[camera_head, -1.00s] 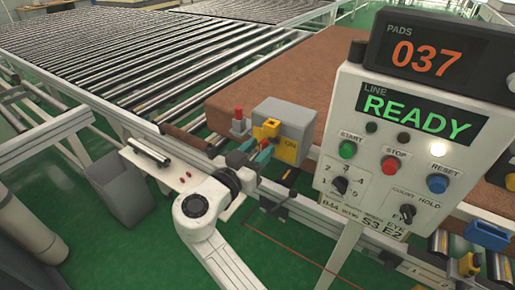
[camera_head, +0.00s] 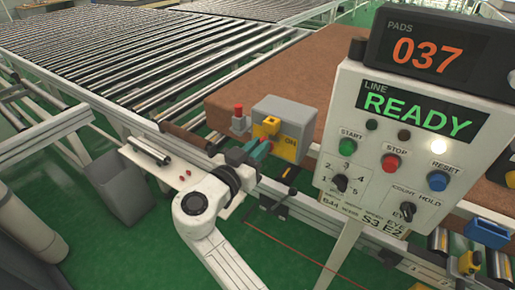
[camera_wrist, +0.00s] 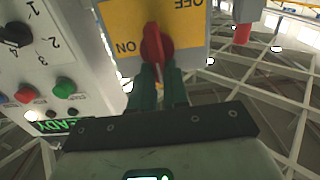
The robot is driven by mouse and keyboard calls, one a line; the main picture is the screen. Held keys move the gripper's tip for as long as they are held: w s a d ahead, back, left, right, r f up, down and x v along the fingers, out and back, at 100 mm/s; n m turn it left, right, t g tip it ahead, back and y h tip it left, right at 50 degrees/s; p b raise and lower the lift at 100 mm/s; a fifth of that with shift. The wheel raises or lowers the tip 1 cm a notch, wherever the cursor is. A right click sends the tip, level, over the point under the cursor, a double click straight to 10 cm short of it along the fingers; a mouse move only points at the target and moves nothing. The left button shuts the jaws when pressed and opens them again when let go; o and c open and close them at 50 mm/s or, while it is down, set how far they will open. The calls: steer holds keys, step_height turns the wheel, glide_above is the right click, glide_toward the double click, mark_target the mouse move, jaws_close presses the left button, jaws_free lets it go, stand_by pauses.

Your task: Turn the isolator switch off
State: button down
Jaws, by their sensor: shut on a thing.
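The isolator switch is a grey box (camera_head: 288,112) with a yellow plate (camera_head: 286,152) at the conveyor's near edge. In the wrist view the yellow plate (camera_wrist: 120,17) carries the words ON and OFF, seen upside down. A red handle (camera_wrist: 152,40) stands out from the plate. My gripper (camera_wrist: 159,75) has its two green fingers closed on either side of the handle's near end. In the head view my gripper (camera_head: 262,150) reaches the plate from the left and hides the handle. I cannot tell exactly which label the handle points to.
A control panel (camera_head: 345,120) with buttons and a READY display stands close right of the switch. A red push button (camera_head: 238,111) sits just left of the box. A brown pad (camera_head: 300,65) lies behind on the rollers. A grey bin (camera_head: 117,190) stands lower left.

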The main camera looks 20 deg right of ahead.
steer(key=shift+f, duration=0.1)
steer(key=shift+w+a+f+n, duration=0.2)
steer(key=shift+w+f+n, duration=0.1)
steer(key=shift+n, duration=2.65)
steer(key=shift+w+a+f+n, duration=0.2)
steer(key=shift+f+n, duration=0.05)
steer(key=shift+n, duration=2.65)
steer(key=shift+w+a+f+n, duration=0.2)
steer(key=shift+w+f+n, duration=0.1)
steer(key=shift+n, duration=2.65)
steer(key=c, duration=1.1)
jaws_free()
steer(key=shift+s, duration=0.1)
steer(key=b+v, duration=0.3)
steer(key=v, duration=0.7)
steer(key=shift+s+a, duration=0.2)
steer(key=shift+a, duration=0.15)
